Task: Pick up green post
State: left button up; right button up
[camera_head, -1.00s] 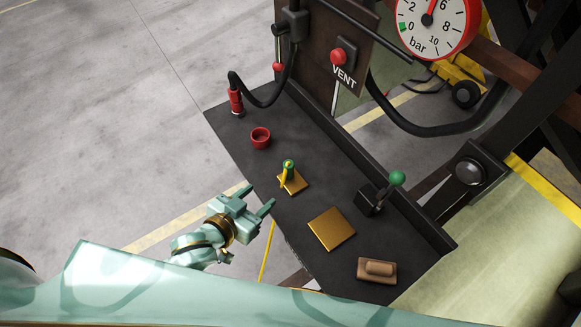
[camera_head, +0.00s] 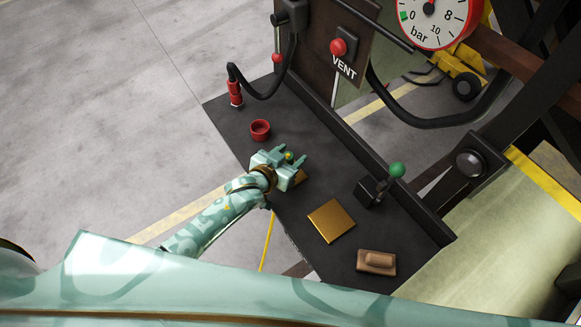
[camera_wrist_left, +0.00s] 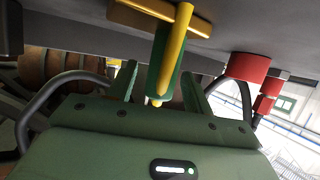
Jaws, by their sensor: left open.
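The green post (camera_head: 289,156), with yellow on it, stands on a small golden plate (camera_head: 302,178) on the dark bench. In the head view only its top shows between the fingers. My right gripper is in neither view.
A red cup (camera_head: 260,130) stands beyond the gripper on the dark bench (camera_head: 325,180). A larger golden plate (camera_head: 331,221), a brown block (camera_head: 376,262) and a green-knobbed lever (camera_head: 397,171) lie to the right. A red-handled hose (camera_head: 235,92) stands at the far left edge.

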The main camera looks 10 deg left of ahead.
pick_arm(q)
jog(key=shift+w+d+f, duration=0.2)
jog(key=shift+w, duration=0.2)
jog(key=shift+s, duration=0.15)
jog(key=shift+c, duration=1.2)
grip_shut()
